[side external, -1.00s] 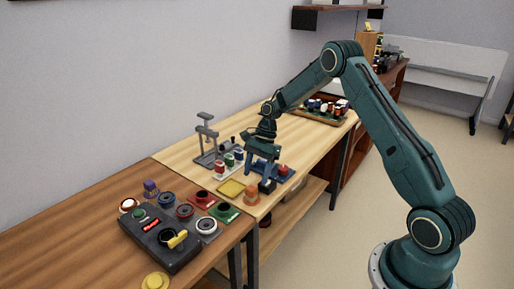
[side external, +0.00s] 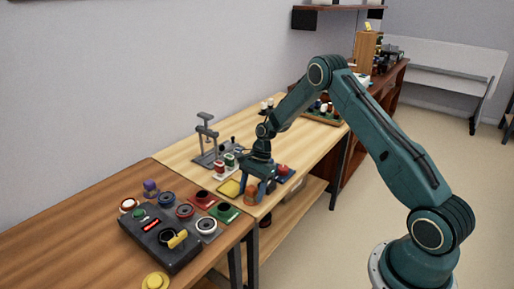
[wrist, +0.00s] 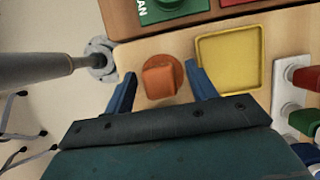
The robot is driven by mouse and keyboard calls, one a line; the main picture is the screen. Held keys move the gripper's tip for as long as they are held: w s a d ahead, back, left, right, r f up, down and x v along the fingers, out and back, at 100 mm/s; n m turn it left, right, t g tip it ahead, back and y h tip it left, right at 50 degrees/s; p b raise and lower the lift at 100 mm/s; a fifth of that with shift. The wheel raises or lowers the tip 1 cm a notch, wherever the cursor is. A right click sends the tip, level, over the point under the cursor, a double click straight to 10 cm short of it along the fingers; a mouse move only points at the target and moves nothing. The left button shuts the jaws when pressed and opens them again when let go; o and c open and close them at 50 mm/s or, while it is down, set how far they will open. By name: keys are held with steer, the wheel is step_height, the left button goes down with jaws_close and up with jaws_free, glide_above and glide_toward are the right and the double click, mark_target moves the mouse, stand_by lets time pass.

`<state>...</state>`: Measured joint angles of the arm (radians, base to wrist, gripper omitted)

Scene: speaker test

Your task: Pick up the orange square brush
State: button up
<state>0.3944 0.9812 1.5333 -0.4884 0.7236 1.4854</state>
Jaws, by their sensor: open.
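The orange square brush (wrist: 160,80) stands on the light wooden table, with a square orange top above a rounder, darker orange base. It also shows in the side view (side external: 251,195), near the table's front edge and partly covered by my gripper. My gripper (wrist: 163,90) is open, with one blue finger on each side of the brush in the wrist view. No contact between the fingers and the brush shows. In the side view my gripper (side external: 258,192) points down at the brush. How high the fingertips are above the table is hard to tell.
A yellow square tray (wrist: 230,62) lies close beside the right finger. Red and green pieces (wrist: 302,77) stand farther right. A dark control box (side external: 160,238) sits on the brown table. A grey press stand (side external: 206,140) stands behind my gripper.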

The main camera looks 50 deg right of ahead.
mark_target(251, 188)
steer(key=shift+a+f, duration=0.1)
steer(key=shift+f, duration=0.1)
steer(key=shift+c, duration=0.5)
steer(key=c, duration=1)
steer(key=shift+o, duration=0.2)
steer(key=shift+r, duration=0.1)
step_height(251, 188, up, 20)
